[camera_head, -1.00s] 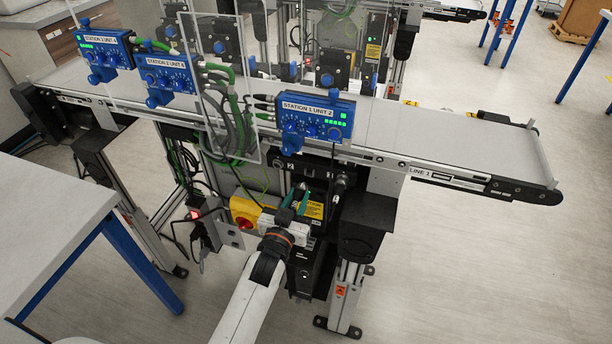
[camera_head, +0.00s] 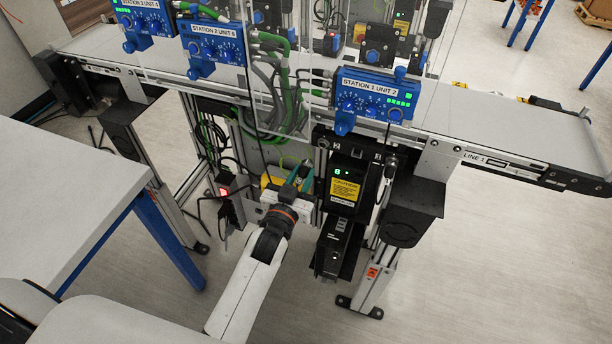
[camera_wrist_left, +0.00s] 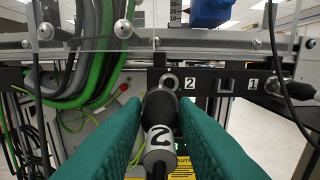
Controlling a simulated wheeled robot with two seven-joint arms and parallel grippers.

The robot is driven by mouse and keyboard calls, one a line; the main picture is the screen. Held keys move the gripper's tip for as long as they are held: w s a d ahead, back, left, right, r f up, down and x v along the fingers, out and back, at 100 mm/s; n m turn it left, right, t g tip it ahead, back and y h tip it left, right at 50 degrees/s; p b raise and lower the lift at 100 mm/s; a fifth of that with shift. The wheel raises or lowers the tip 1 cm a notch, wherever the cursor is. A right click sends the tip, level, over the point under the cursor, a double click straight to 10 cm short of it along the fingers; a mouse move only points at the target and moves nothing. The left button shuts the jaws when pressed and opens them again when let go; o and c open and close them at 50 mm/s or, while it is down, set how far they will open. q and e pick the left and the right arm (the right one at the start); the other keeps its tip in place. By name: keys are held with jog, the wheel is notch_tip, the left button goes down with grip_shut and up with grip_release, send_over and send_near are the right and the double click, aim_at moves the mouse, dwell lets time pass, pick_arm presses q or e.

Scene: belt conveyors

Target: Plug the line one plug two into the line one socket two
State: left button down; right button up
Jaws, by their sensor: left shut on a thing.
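My left gripper (camera_head: 303,172) has teal fingers and is shut on a plug (camera_wrist_left: 159,140). In the left wrist view the plug has a grey collar marked "2" and a black body, and it sits between the fingers (camera_wrist_left: 160,118). The socket marked 2 (camera_wrist_left: 169,80), a round ring on a dark rail, shows just above the plug's far end. The plug and socket line up closely in that view; whether they touch cannot be told. In the head view the plug is hard to make out. My right gripper is not in view.
A black cable runs to the connector (camera_wrist_left: 274,86) beside label 1. Green and grey cables (camera_wrist_left: 95,60) hang left of the socket. A black box with a yellow caution label (camera_head: 344,190) stands right of my gripper. The conveyor belt (camera_head: 480,125) runs above.

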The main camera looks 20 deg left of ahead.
pick_arm(q)
jog(key=shift+w+d, duration=0.15)
jog(key=shift+w, duration=0.2)
jog(key=w+b, duration=0.1)
jog(key=w+d+b, duration=0.1)
jog(key=w, duration=0.1)
jog(key=shift+w, duration=0.3)
jog(key=shift+w+d+r, duration=0.1)
jog(key=shift+w, duration=0.35)
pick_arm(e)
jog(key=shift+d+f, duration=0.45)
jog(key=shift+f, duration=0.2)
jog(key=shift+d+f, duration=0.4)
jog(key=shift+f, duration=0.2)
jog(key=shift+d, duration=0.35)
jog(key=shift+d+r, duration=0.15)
pick_arm(q)
jog(key=shift+w+r+p, duration=0.1)
jog(key=shift+w+p, duration=0.15)
jog(key=shift+p, duration=0.1)
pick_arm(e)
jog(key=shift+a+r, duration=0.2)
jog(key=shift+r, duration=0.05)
